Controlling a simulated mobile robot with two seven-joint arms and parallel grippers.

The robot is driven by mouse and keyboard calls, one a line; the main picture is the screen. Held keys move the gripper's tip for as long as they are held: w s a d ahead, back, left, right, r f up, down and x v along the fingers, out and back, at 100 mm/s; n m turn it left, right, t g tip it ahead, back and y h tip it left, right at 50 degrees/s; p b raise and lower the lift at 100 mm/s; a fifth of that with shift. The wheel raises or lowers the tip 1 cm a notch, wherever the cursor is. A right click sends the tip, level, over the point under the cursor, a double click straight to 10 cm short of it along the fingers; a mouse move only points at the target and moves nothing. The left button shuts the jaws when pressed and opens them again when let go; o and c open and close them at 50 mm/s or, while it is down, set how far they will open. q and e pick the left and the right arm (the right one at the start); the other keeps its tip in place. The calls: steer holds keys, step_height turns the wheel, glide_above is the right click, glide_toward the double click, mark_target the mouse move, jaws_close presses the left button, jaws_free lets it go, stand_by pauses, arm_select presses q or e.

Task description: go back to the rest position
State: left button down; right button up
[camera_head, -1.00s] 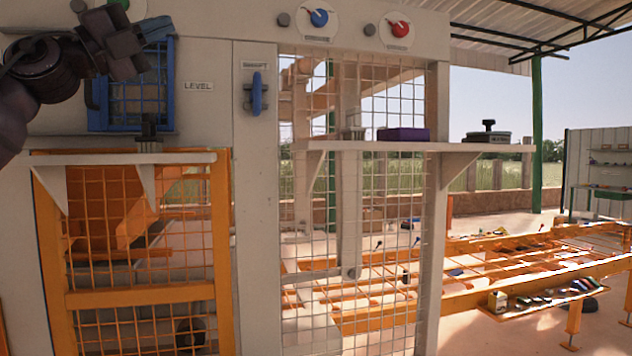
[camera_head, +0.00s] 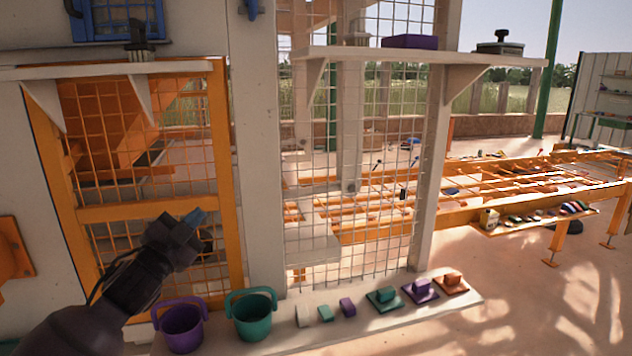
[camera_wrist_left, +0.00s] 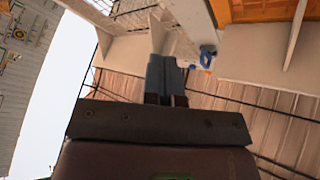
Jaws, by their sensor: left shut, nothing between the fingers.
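My left gripper (camera_head: 197,217) is shut and empty, in front of the lower part of the orange mesh gate (camera_head: 140,212). Its closed dark fingers also show in the left wrist view (camera_wrist_left: 167,80), pointing up and touching nothing. My left arm comes in from the lower left, above the purple bucket (camera_head: 181,325). My right gripper is not in view.
A teal bucket (camera_head: 252,316) stands beside the purple one. Several coloured blocks, among them a purple block (camera_head: 347,307), line the low white ledge (camera_head: 455,303). A shelf (camera_head: 420,56) holds a purple box (camera_head: 409,41). The floor at right is open.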

arm_select(q)
steer(key=s+a+f+n+g+y, duration=0.1)
steer(key=s+f+n, duration=0.15)
steer(key=f, duration=0.45)
steer(key=s+f+n+g+y, duration=0.1)
steer(key=s+f+n+y, duration=0.15)
steer(key=f, duration=0.45)
steer(key=s+a+f+n+g+y, duration=0.1)
steer(key=s+f+n+g+y, duration=0.1)
steer(key=s+f, duration=1.1)
steer(key=s+a+f+n+g+y, duration=0.1)
steer(key=s+f+n+g, duration=0.3)
steer(key=s+f, duration=0.9)
steer(key=s+a+n, duration=0.1)
steer(key=s, duration=0.2)
steer(key=shift+f+y, duration=0.35)
steer(key=shift+f, duration=0.05)
steer(key=shift+a, duration=0.2)
